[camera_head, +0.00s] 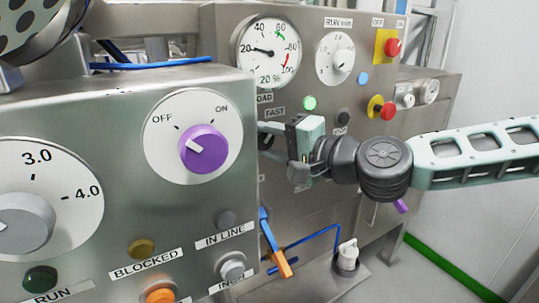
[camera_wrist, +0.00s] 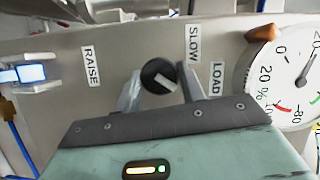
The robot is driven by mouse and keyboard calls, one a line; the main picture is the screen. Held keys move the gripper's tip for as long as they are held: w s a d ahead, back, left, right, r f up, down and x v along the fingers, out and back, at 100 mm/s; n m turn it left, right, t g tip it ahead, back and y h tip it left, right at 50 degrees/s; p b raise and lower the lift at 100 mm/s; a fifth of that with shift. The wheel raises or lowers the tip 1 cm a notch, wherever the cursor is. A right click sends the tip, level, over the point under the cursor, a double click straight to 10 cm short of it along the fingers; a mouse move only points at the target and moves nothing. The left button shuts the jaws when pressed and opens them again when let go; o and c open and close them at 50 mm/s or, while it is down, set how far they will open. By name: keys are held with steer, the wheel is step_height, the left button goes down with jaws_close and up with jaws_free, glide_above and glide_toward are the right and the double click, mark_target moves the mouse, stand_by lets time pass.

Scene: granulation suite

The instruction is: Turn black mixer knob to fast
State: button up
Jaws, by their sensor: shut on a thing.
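The black mixer knob (camera_wrist: 158,76) shows in the wrist view as a round black cap with a slanting white mark. The setting it points to is hard to tell. The fingers of my gripper (camera_wrist: 159,88) are on either side of the knob, shut on it. The SLOW label (camera_wrist: 193,43) lies above and right of the knob in this view. In the head view my gripper (camera_head: 269,140) reaches left to the steel panel, and the knob is hidden there. The FAST label (camera_head: 275,111) shows just above my gripper in the head view.
A near steel box with a purple ON/OFF knob (camera_head: 203,149) stands left of my gripper. A round gauge (camera_head: 270,51) is above it. Red stop buttons (camera_head: 392,47) are at right. A blue lever with an orange end (camera_head: 284,265) and a white knob (camera_head: 348,255) are below.

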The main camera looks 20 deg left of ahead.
steer(key=shift+f+m+y+b, duration=0.15)
steer(key=shift+m+y+b, duration=0.15)
steer(key=shift+m+b, duration=0.5)
steer(key=o, duration=1)
steer(key=shift+c, duration=0.2)
steer(key=b+v, duration=0.2)
steer(key=v, duration=1.5)
steer(key=shift+s+d, duration=0.15)
steer(key=shift+d, duration=0.05)
